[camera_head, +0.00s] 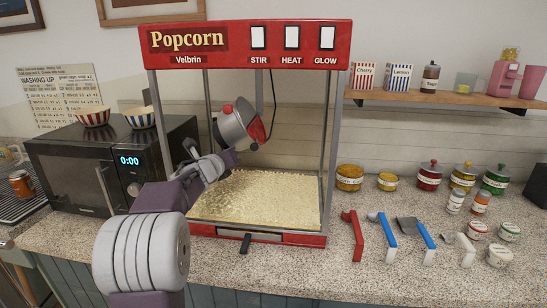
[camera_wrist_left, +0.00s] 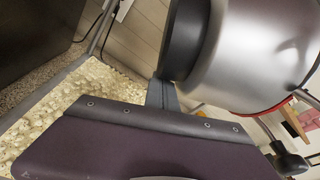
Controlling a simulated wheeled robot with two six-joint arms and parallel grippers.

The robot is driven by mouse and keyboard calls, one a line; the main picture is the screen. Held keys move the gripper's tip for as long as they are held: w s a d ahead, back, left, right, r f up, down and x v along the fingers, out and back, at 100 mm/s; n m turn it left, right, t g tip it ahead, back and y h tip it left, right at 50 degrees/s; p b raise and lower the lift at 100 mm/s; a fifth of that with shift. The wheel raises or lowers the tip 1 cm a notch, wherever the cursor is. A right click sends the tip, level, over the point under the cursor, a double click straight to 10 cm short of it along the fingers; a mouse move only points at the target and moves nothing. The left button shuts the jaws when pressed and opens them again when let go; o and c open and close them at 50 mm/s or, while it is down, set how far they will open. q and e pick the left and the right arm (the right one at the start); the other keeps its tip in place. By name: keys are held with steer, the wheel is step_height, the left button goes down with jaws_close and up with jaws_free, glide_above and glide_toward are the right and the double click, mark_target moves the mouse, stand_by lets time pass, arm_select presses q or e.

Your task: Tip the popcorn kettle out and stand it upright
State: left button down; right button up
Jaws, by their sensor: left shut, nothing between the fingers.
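The popcorn machine (camera_head: 335,150) is a red-topped frame on the counter. Its silver kettle (camera_head: 233,128) with a red lid hangs inside, tilted, its lid side facing lower right. A small black knob sticks out low on its right. Popcorn (camera_head: 262,196) covers the machine's floor. My left gripper (camera_head: 224,158) reaches in from the left, just below the kettle, shut and empty. In the left wrist view its fingers (camera_wrist_left: 162,94) are close to the black base of the kettle (camera_wrist_left: 255,60); I cannot tell whether they touch. The black knob (camera_wrist_left: 291,163) shows at lower right. My right gripper is out of view.
A microwave (camera_head: 75,170) with two striped bowls stands left of the machine. Red and blue-handled tools (camera_head: 388,238), jars (camera_head: 429,176) and small tubs crowd the counter to the right. A shelf (camera_head: 440,98) hangs above them. The machine's posts flank my arm.

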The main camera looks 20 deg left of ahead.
mark_target(216, 135)
arm_select(q)
steer(key=a+r+m, duration=0.1)
steer(key=r, duration=0.1)
steer(key=a+r+m+y+p, duration=0.1)
steer(key=a+m, duration=0.1)
steer(key=s+a+r+m+p, duration=0.1)
steer(key=r+m, duration=0.1)
steer(key=shift+a+r+g+y, duration=0.15)
steer(key=shift+r+g+y, duration=0.15)
steer(key=shift+r, duration=0.05)
steer(key=shift+s+a+r+m+y+p, duration=0.1)
steer(key=shift+a+r+m+y+p, duration=0.15)
steer(key=shift+r+m+p, duration=0.45)
steer(key=shift+s+a+r+m+y+p, duration=0.15)
steer(key=shift+a+r+m+p, duration=0.1)
steer(key=shift+r+m, duration=0.85)
steer(key=shift+w+r, duration=0.1)
